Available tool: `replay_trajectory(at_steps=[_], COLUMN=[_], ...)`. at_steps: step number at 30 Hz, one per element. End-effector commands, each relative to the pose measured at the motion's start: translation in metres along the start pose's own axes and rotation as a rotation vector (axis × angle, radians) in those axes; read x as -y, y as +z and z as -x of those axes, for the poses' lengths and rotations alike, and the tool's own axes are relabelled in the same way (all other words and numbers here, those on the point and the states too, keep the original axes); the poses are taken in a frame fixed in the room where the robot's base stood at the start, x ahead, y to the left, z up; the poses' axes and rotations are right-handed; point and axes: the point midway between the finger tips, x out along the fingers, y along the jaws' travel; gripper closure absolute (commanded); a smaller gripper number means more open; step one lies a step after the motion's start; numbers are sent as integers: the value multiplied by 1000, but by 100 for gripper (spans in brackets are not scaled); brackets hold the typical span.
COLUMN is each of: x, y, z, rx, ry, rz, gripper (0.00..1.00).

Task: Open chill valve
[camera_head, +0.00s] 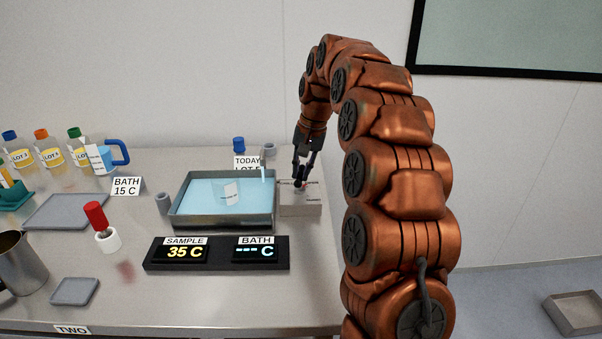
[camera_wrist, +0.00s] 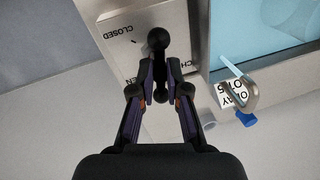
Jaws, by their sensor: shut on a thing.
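The chill valve is a pale metal box (camera_head: 302,207) at the right side of the water bath, with a black lever on top. In the wrist view the box (camera_wrist: 120,50) carries the word CLOSED and partly hidden lettering ending in EN. The lever's black ball end (camera_wrist: 157,40) shows between and just beyond my fingertips. My gripper (camera_wrist: 160,75) is shut on the black lever; it also shows over the box in the head view (camera_head: 301,175). The fingers hide much of the lever and label.
The bath (camera_head: 180,215) holds water and a labelled clear beaker (camera_head: 230,192), with a tap (camera_head: 263,160) behind. In front, a display (camera_head: 217,253) reads SAMPLE 35 C and BATH dashes. Bottles, a jug and trays stand left. The table's right edge is close to the box.

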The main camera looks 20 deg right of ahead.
Motion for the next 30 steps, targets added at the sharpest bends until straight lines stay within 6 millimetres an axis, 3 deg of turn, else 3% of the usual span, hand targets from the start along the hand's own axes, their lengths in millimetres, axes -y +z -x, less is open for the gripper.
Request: replay_trajectory(at_steps=[12,28,29,30], x=[0,0,0,0], y=[-1,-1,-1,-1], z=[0,0,0,0], rx=[34,38,38,38], ry=[0,0,0,0], rz=[173,194,194,194], gripper=[100,100,83,79])
